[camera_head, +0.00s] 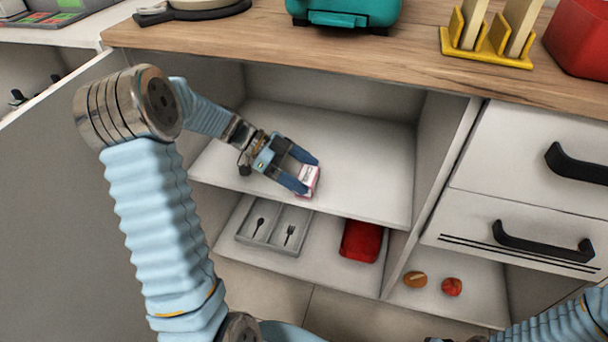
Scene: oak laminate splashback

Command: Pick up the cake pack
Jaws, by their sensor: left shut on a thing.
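The cake pack (309,181) is a small white and pink-red pack near the front edge of the cabinet's upper shelf (365,165). My left gripper (307,176) reaches in from the left with its two blue fingers shut on the pack. The fingers cover part of the pack, and I cannot tell whether it touches the shelf. Part of my right arm shows at the bottom right corner, but its gripper is out of view.
Below, a grey cutlery tray (272,241) and a red item (361,241) sit on the lower shelf. Two small food items lie in the right compartment (480,296). The wooden countertop (385,50) overhangs the opening. An open door (50,200) stands left. The upper shelf is otherwise clear.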

